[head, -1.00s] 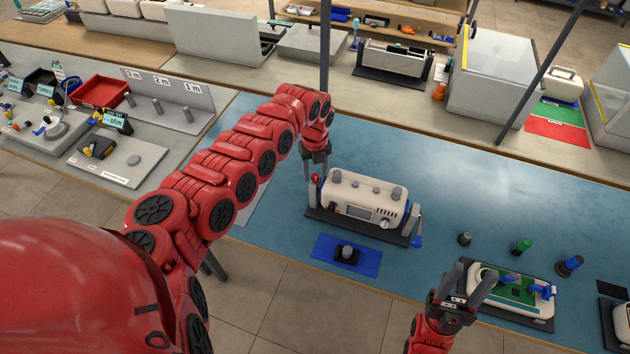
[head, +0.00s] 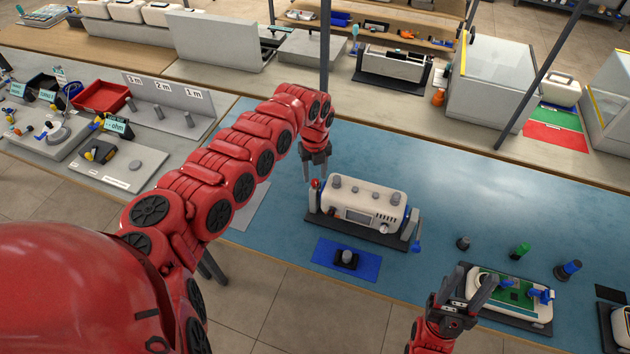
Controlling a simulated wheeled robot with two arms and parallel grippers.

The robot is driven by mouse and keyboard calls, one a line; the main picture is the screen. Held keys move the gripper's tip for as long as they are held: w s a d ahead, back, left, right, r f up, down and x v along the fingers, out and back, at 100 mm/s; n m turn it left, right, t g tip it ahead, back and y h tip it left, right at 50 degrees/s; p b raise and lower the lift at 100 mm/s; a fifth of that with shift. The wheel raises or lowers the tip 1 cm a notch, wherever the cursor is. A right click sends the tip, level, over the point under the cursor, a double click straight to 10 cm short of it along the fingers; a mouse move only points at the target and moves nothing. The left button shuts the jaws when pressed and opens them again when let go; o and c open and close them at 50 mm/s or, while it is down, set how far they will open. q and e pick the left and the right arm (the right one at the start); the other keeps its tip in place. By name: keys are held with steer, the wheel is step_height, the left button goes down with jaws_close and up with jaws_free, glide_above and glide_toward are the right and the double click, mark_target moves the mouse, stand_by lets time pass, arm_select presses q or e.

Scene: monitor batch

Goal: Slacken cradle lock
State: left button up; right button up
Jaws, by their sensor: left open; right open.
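A cream monitor unit (head: 363,205) sits in a dark cradle (head: 350,230) on the blue bench mat. A small red knob (head: 315,184) stands at the cradle's left end, and a blue handle (head: 416,246) is at its right end. Which of them is the lock I cannot tell. My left gripper (head: 315,178) points down with open fingers at the red knob; whether they touch it is unclear. My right gripper (head: 477,276) is open and empty, in front of a green and white board fixture (head: 483,311) and partly covering it.
A blue pad (head: 330,254) with a black knob piece (head: 346,259) lies in front of the cradle. Small dark, green and blue-topped pegs (head: 568,270) stand to the right. A grey post (head: 325,50) rises behind my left wrist. Blue mat behind the pegs is clear.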

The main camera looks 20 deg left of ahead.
arm_select(q)
steer(key=shift+f, duration=0.1)
steer(key=shift+f+b, duration=0.95)
steer(key=shift+f, duration=0.3)
steer(key=shift+r, duration=0.1)
jaws_close()
steer(key=n+p, duration=0.1)
steer(key=n, duration=0.1)
steer(key=shift+r+n, duration=0.15)
steer(key=shift+n, duration=0.25)
steer(key=shift+n+p, duration=0.35)
steer(key=shift+n, duration=2.25)
